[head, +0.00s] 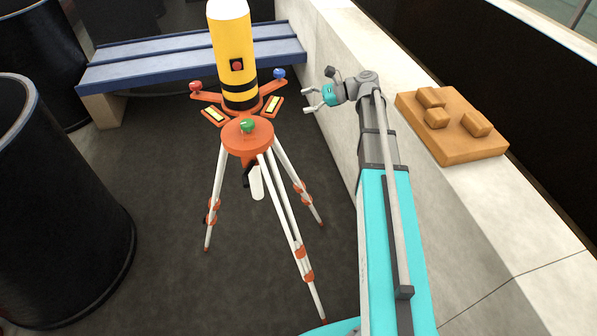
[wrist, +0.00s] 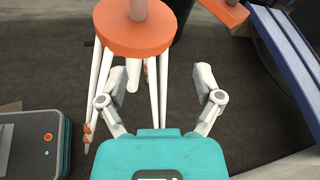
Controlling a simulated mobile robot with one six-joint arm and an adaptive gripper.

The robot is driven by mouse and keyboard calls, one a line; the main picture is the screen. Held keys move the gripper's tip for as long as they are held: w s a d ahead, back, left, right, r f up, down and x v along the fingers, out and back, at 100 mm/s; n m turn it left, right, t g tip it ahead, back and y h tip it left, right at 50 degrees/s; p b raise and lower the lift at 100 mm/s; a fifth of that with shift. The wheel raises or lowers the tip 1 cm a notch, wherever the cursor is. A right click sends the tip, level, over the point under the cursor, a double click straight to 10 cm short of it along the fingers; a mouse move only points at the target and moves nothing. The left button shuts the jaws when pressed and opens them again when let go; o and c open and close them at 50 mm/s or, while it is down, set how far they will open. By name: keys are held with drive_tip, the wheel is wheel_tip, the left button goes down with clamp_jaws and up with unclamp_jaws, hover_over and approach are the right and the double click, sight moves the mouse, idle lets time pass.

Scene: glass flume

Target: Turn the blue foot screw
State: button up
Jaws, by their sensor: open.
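The blue foot screw (head: 279,74) stands at the right end of an orange base arm, at the foot of the yellow instrument (head: 232,50). A red foot screw (head: 195,86) is on the left and a green one (head: 247,125) at the front. The orange tripod head (head: 240,142) stands on white legs. My gripper (head: 307,99) is open and empty, right of and slightly below the blue screw in the head view, apart from it. In the wrist view my gripper (wrist: 169,70) is spread with the tripod head (wrist: 131,32) beyond; I cannot make out the blue screw there.
A pale wall ledge (head: 490,185) runs along the right with a wooden block board (head: 450,140) on it. A blue bench (head: 180,65) stands behind the tripod. A black drum (head: 60,220) fills the left. Dark floor between drum and tripod is clear.

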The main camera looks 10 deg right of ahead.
drive_tip(key=s+a+f+n+g+h, duration=0.1)
drive_tip(key=s+a+f+n+h, duration=0.2)
drive_tip(key=s+f+n+h, duration=0.2)
drive_tip(key=s+a+f+n+g+h+b, duration=0.1)
drive_tip(key=s+f+n+h, duration=0.4)
drive_tip(key=s, duration=0.5)
drive_tip(key=shift+s+a+f+n+g+b, duration=0.35)
drive_tip(key=shift+a+f+n+g, duration=0.25)
drive_tip(key=shift+a+f+n, duration=0.85)
drive_tip(key=shift+s+d+f+m, duration=0.1)
drive_tip(key=shift+d+f+m, duration=0.15)
drive_tip(key=shift+f, duration=0.05)
drive_tip(key=s+d+f+n+h, duration=0.1)
drive_tip(key=s+n+h, duration=0.3)
drive_tip(key=s+n, duration=0.1)
drive_tip(key=shift+s+d+f, duration=0.3)
drive_tip(key=shift+s+f, duration=0.1)
